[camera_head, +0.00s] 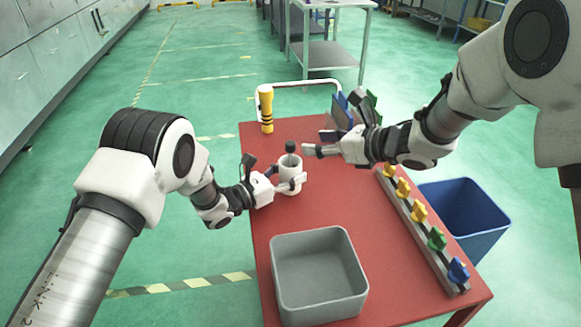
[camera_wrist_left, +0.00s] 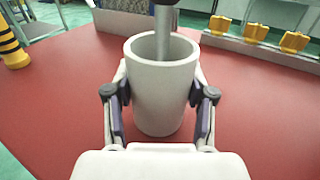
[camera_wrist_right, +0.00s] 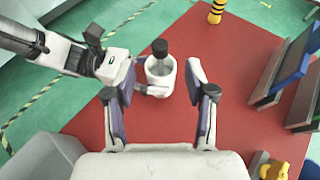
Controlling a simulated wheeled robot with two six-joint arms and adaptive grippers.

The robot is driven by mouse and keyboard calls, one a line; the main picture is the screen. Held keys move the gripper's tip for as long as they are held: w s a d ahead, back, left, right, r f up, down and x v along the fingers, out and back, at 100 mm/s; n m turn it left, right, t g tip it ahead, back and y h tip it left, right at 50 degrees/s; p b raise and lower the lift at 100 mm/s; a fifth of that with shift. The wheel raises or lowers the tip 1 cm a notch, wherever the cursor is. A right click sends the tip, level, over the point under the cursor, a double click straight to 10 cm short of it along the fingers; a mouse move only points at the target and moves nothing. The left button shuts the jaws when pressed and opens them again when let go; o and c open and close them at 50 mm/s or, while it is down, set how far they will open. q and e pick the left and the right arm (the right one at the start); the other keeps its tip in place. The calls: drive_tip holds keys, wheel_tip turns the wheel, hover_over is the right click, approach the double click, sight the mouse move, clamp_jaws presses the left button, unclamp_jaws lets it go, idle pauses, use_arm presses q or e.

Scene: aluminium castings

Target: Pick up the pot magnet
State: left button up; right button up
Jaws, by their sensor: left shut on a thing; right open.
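A grey rod with a black knob, which looks like the pot magnet (camera_head: 291,147), stands in a white cup (camera_head: 290,172) on the red table. The knob and rod also show in the right wrist view (camera_wrist_right: 160,48); the lower end is hidden inside the cup. My left gripper (camera_head: 290,184) is shut on the cup, its fingers on opposite sides of the wall, as the left wrist view (camera_wrist_left: 160,95) shows. The cup is upright. My right gripper (camera_head: 330,122) is open and empty, close to the right of the knob. The right wrist view shows the knob ahead between its fingers.
A grey bin (camera_head: 318,232) stands at the front of the red table (camera_head: 350,215). A rail with yellow, green and blue clips (camera_head: 428,232) runs along the right edge. A yellow-and-black cylinder (camera_head: 266,110) and a rack with blue and green panels (camera_head: 340,112) stand behind. A blue bin (camera_head: 490,213) is on the floor.

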sight(292, 143)
drive_tip(key=x, duration=0.9)
drive_tip(key=shift+f, duration=0.25)
clamp_jaws()
